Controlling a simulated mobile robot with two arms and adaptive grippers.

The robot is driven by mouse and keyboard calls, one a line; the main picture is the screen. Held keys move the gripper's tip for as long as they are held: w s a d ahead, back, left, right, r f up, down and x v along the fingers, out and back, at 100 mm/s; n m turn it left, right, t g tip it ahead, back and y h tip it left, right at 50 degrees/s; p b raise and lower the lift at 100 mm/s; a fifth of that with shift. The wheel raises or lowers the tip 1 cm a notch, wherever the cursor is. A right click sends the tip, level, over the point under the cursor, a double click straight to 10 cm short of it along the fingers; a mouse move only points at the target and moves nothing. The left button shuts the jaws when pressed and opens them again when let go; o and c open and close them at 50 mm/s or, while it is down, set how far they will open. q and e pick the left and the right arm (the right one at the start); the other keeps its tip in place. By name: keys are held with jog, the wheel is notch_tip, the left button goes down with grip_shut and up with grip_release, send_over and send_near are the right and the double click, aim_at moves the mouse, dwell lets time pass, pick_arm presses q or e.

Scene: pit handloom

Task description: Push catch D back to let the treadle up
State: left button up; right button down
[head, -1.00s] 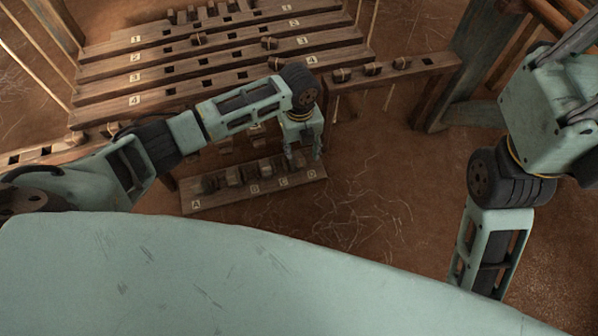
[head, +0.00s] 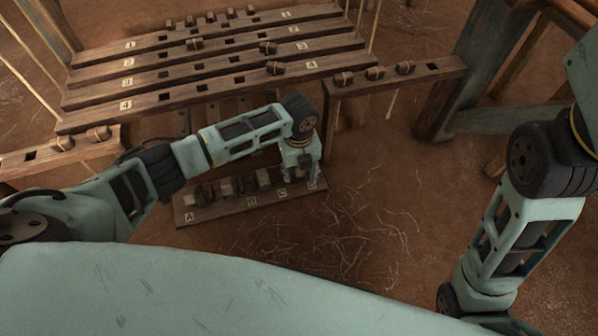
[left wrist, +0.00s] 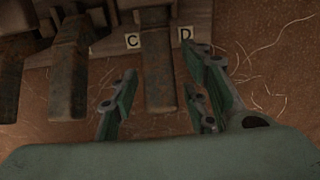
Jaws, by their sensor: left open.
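The low catch board (head: 230,210) carries labels A, B, C and D and a row of stubby blocks. Label D (head: 311,184) is at its right end, partly covered by my left gripper (head: 300,178), which points down there. In the left wrist view, label D (left wrist: 185,34) is beside the right finger and label C (left wrist: 132,40) is left of it. A worn bar (left wrist: 158,75) shows between the open fingers (left wrist: 160,103); I cannot tell whether it is catch D, or whether a finger touches it. My right gripper is out of the head view.
Numbered slotted beams (head: 200,75) with pegs lie behind the board. A pegged rail (head: 400,78) is at the right, another (head: 60,150) at the left. Timber posts (head: 480,60) stand at the upper right. The earthen floor (head: 370,215) right of the board is bare apart from straw.

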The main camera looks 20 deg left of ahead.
pick_arm(q)
grip_shut()
dwell(0.4)
